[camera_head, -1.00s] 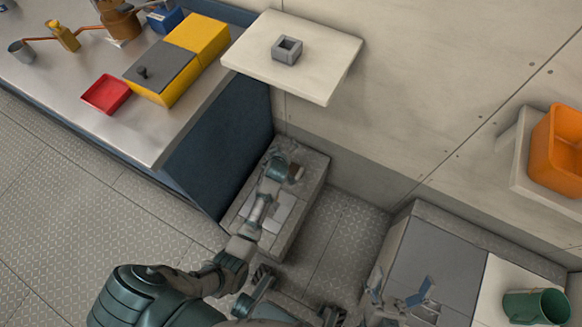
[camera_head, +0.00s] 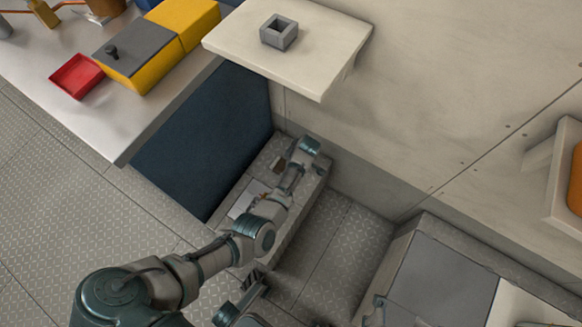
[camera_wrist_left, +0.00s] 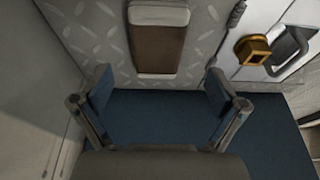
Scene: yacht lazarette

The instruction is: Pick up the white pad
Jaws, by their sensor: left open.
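A small block with a brown middle and pale white ends, the likeliest white pad (camera_wrist_left: 160,14), lies on the grey tread-plate surface at the top of the left wrist view. In the head view, a small brown-and-pale piece (camera_head: 277,165) beside my wrist appears to be the same block. My left gripper (camera_wrist_left: 158,92) is open and empty, its two blue-padded fingers spread below the block in the left wrist view, apart from it. In the head view, my arm hides its fingers. A small grey piece (camera_head: 376,310) at the bottom edge may be my right gripper; its jaws cannot be made out.
A white panel with a dark handle (camera_wrist_left: 290,52) and a brass-coloured piece (camera_wrist_left: 252,50) lies right of the block. A blue cabinet side (camera_head: 205,140) stands left of the low step. A white shelf (camera_head: 330,60) with a grey square ring (camera_head: 279,32) overhangs behind.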

